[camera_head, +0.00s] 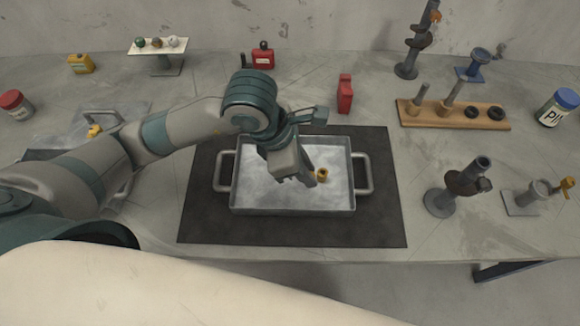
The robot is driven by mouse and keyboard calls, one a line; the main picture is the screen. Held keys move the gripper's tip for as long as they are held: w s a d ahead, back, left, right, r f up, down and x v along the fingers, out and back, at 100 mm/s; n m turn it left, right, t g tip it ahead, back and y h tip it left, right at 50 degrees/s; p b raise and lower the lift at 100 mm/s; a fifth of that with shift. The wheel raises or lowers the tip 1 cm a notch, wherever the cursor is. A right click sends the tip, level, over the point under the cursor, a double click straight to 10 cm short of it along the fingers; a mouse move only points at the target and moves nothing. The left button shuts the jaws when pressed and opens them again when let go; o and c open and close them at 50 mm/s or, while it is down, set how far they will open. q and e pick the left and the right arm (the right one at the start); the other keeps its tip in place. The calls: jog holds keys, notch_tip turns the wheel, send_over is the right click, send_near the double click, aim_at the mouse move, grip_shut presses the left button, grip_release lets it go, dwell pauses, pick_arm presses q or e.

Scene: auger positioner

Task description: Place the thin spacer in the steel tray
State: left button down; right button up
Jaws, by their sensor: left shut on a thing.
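The steel tray (352,190), a shallow metal pan with a handle at each end, lies on a dark mat in the middle of the table. My left gripper (312,181) reaches in from the left and is over the right half of the tray, pointing down. It is shut on a small brass-coloured ring (322,174), which looks like the thin spacer and shows at the right of the fingertips. I cannot tell whether the ring touches the tray floor. The gripper hides part of the tray. My right gripper is not in view.
A wooden rack (450,117) with pegs and dark rings stands at the back right. Stands with rods (455,187) are at the right. A red bottle (345,94) stands behind the mat (380,225). Another metal tray (60,154) is partly behind my left arm.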

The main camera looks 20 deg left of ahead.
pick_arm(q)
jog(key=w+a+f, duration=0.1)
jog(key=w+a+f+p, duration=0.1)
jog(key=a, duration=0.1)
jog(key=w+a+f, duration=0.1)
jog(key=shift+w+a+f, duration=0.1)
jog(key=shift+a+f, duration=0.05)
jog(key=shift+a, duration=0.15)
jog(key=shift+f+p, duration=1.05)
jog(key=shift+f, duration=0.95)
jog(key=shift+f, duration=0.2)
jog(key=c, duration=1.6)
grip_release()
jog(key=shift+r, duration=0.1)
